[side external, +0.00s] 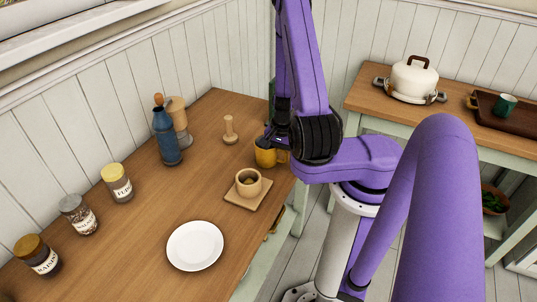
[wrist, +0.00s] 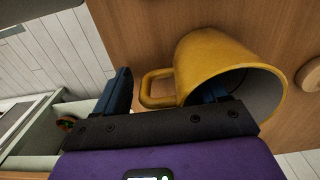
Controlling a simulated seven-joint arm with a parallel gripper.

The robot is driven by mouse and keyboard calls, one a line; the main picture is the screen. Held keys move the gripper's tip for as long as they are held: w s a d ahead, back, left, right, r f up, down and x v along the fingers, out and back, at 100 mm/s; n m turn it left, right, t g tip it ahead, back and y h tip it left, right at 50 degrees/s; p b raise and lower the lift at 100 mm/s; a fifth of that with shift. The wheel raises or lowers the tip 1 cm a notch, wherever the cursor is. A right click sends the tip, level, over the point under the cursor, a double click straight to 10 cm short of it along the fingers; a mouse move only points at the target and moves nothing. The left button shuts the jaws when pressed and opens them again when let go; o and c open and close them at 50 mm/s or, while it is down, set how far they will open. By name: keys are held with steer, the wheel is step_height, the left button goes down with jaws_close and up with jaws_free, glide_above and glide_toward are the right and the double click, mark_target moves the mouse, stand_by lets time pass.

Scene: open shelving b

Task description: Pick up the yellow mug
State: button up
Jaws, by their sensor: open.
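The yellow mug (side external: 264,156) stands near the right edge of the wooden counter in the side view, partly hidden by my gripper (side external: 274,138). The wrist view shows the mug (wrist: 205,58) close up, with its grey inside and its handle toward the left. My gripper (wrist: 168,86) is open in the wrist view. One dark blue finger is left of the handle. The other shows at the mug's mouth and seems to reach inside it. The handle lies between the fingers. I cannot tell whether either finger touches the mug.
A small wooden cup (side external: 248,181) on a square board (side external: 238,199) stands in front of the mug. A wooden pestle-like item (side external: 230,131), a blue bottle-shaped mill (side external: 166,138) and a white plate (side external: 195,246) share the counter. Several jars stand along the wall.

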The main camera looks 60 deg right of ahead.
jaws_close()
steer(key=shift+r, duration=0.1)
stand_by(0.4)
